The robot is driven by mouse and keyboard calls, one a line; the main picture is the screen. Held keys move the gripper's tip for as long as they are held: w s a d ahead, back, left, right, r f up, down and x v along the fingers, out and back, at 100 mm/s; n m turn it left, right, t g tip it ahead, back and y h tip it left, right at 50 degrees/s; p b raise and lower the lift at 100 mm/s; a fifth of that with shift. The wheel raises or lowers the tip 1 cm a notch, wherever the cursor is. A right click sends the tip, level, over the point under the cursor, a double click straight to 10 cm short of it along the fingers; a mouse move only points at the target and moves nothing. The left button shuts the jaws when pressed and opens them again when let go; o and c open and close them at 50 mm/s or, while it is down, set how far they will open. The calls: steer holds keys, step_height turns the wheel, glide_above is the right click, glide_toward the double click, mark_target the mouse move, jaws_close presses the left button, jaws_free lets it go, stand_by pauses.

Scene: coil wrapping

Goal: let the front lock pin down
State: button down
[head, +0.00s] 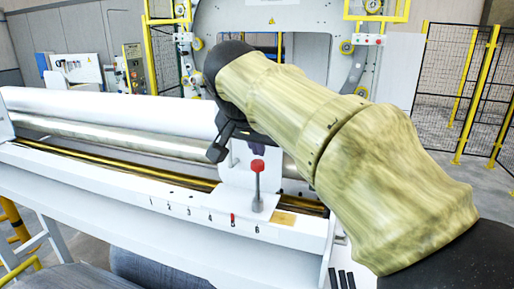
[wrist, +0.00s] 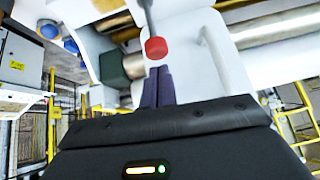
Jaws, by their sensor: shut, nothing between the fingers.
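The lock pin has a round red knob (head: 257,166) on a grey stem, standing upright on the white carriage bracket at the front rail. In the wrist view the red knob (wrist: 156,48) is just beyond my fingertips, with its stem running up out of the picture. My gripper (wrist: 158,70) is shut and empty, its two dark fingers side by side and pointing at the knob. I cannot tell whether they touch it.
The front rail (head: 150,195) carries printed numbers and a small red marker (head: 233,219). A long white roll (head: 110,108) lies behind it. A large white ring frame (head: 290,15) and yellow-posted fencing (head: 466,90) stand at the back. My arm covers the right middle.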

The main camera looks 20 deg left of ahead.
mark_target(257, 165)
steer(key=shift+f, duration=0.45)
steer(key=shift+f+b, duration=1.55)
steer(key=shift+f, duration=0.05)
